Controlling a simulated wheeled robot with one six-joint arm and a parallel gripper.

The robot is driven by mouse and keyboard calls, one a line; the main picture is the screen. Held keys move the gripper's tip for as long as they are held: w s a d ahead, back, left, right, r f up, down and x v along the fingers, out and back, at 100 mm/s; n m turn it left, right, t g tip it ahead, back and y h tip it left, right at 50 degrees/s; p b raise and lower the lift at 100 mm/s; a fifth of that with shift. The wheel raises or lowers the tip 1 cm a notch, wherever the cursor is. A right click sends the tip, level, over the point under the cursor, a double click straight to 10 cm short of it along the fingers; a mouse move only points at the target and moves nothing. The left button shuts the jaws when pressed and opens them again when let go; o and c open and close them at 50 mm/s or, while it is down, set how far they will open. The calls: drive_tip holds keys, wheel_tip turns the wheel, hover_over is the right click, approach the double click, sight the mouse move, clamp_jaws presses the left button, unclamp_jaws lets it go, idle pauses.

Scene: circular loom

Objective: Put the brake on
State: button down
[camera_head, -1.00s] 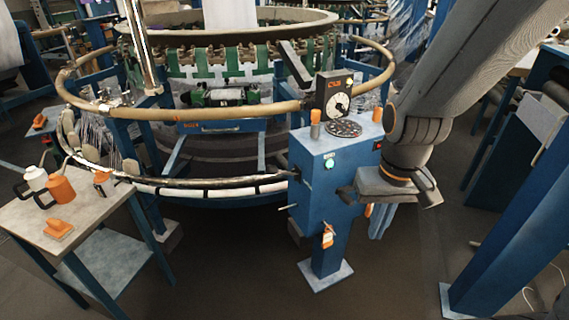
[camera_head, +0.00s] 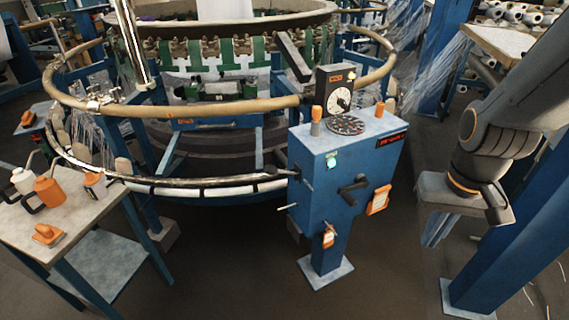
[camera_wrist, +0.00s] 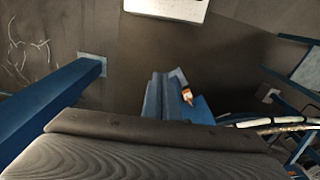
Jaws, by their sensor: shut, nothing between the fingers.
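The blue control box (camera_head: 335,170) stands on a pedestal in front of the loom. A dark crank-like lever (camera_head: 353,190) is on its front face, and a second dark lever (camera_head: 293,60) slants beside the dial unit at the loom. I cannot tell from the pictures which part is the brake. My gripper (camera_head: 437,228) is to the right of the box in the head view, apart from it, shut and empty. Its fingertips are hard to make out.
A side table (camera_head: 85,215) with bottles and an orange tool is at the left. The loom's ring rail (camera_head: 200,108) curves behind the box. A blue post (camera_head: 505,235) stands close to my arm at the right. The floor in front is clear.

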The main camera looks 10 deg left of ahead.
drive_tip(key=w+a+n+t+y+p, duration=0.1)
drive_tip(key=w+a+t, duration=0.25)
drive_tip(key=w, duration=0.55)
drive_tip(key=w+a+n+t+y+p, duration=0.1)
drive_tip(key=w+a+t, duration=0.3)
drive_tip(key=w, duration=0.6)
drive_tip(key=a+n+y, duration=0.1)
drive_tip(key=a+y, duration=0.1)
drive_tip(key=a, duration=0.4)
drive_tip(key=a+r+n+g+y, duration=0.1)
drive_tip(key=a+y, duration=0.2)
drive_tip(key=a, duration=0.4)
drive_tip(key=a+g+y+p, duration=0.1)
drive_tip(key=a+y, duration=0.2)
drive_tip(key=a, duration=0.3)
drive_tip(key=shift+w+a+r+n, duration=0.15)
drive_tip(key=shift+w+n, duration=0.15)
drive_tip(key=shift+n, duration=0.1)
drive_tip(key=shift+a, duration=0.1)
drive_tip(key=p, duration=0.3)
hover_over(279, 171)
drive_tip(key=s+d, duration=0.2)
wheel_tip(279, 171, down, 6)
drive_tip(key=f, duration=0.1)
drive_tip(key=shift+s+a+f+p, duration=0.1)
drive_tip(key=shift+a+f+p, duration=0.25)
drive_tip(key=shift+f, duration=0.25)
